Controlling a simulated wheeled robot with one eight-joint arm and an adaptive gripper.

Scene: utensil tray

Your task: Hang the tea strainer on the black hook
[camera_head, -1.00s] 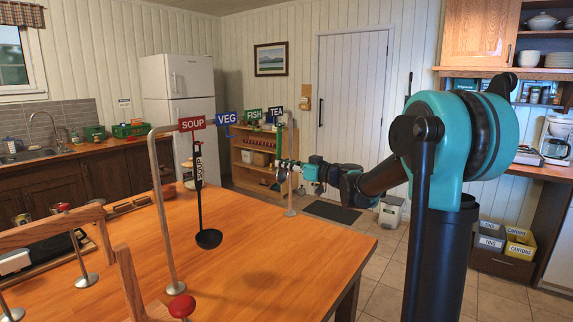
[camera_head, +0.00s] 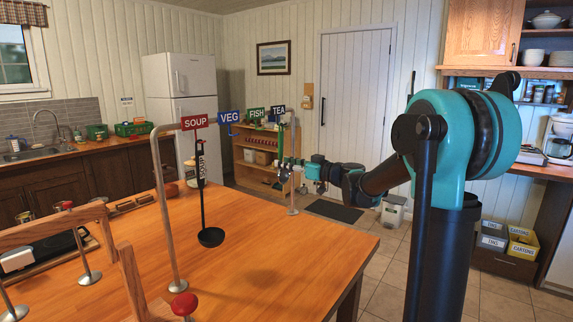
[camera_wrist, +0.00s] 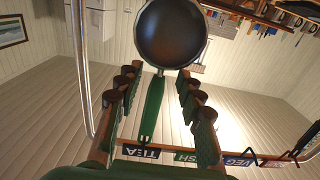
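The tea strainer has a dark round bowl (camera_wrist: 171,34) and a green handle (camera_wrist: 151,112). In the wrist view the handle runs between the two fingers of my gripper (camera_wrist: 156,78), with a visible gap on each side. My gripper is open around the handle. The handle's upper end meets the rail at the dark TEA sign (camera_wrist: 140,152). The black hook cannot be made out there, so I cannot tell whether the handle's eye is on it. In the head view the strainer (camera_head: 281,143) hangs upright below the TEA sign, with my gripper (camera_head: 293,163) beside it.
A black ladle (camera_head: 210,237) hangs under the red SOUP sign (camera_head: 194,122). The VEG sign (camera_head: 229,118) and FISH sign (camera_head: 257,113) stand between SOUP and TEA, with nothing hanging there. The wooden counter (camera_head: 270,260) is clear at the front right.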

